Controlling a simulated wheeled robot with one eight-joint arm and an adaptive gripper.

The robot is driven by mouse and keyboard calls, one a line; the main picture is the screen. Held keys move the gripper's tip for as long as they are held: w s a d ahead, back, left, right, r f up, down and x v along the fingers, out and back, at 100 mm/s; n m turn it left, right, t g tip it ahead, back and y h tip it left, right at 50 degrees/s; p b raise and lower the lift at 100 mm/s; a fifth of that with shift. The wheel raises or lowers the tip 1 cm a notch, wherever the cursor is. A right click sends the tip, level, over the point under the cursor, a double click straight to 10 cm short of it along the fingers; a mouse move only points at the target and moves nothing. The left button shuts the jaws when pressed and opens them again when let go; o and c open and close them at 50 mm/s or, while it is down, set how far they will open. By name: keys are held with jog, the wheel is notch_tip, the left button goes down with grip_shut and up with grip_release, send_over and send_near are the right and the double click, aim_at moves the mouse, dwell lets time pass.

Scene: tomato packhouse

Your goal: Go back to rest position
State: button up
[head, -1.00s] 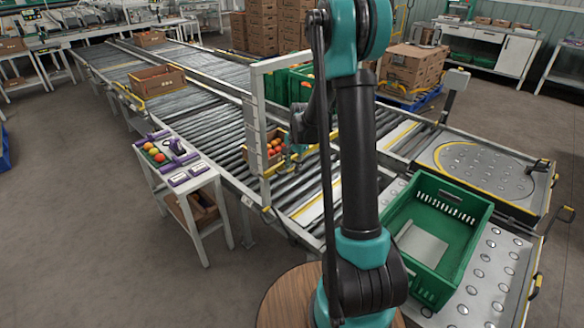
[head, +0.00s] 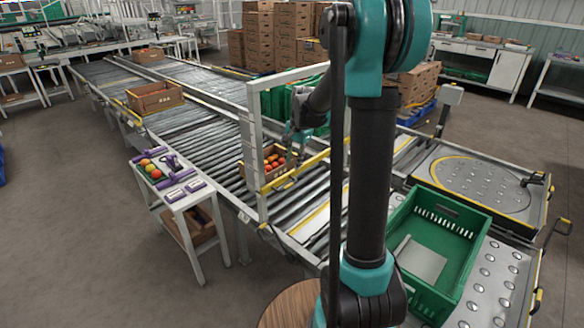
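My gripper (head: 291,139) is beside and slightly above a small brown box of tomatoes (head: 268,170) on the roller conveyor, behind the white frame post. It is small and partly hidden by my own arm, so I cannot make out its fingers or whether they are apart. My arm stands upright in the right middle of the view, with its forearm reaching down behind the column to the gripper.
A green crate (head: 452,262) holding a grey sheet stands on the ball table at right. A white frame (head: 252,150) spans the conveyor (head: 180,120). A side table (head: 172,190) with a small tomato tray stands at left. Floor at lower left is clear.

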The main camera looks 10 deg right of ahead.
jog(key=shift+r, duration=0.1)
jog(key=s+f+n, duration=0.2)
jog(key=s+n, duration=0.1)
jog(key=s, duration=0.6)
jog(key=s+d+f+n+t, duration=0.1)
jog(key=s+n, duration=0.3)
jog(key=s, duration=0.5)
jog(key=s+d+f+n+t+h, duration=0.1)
jog(key=s+f+n, duration=0.2)
jog(key=s, duration=0.7)
jog(key=shift+d+f+n, duration=0.25)
jog(key=shift+f+n, duration=0.1)
jog(key=shift+n, duration=0.05)
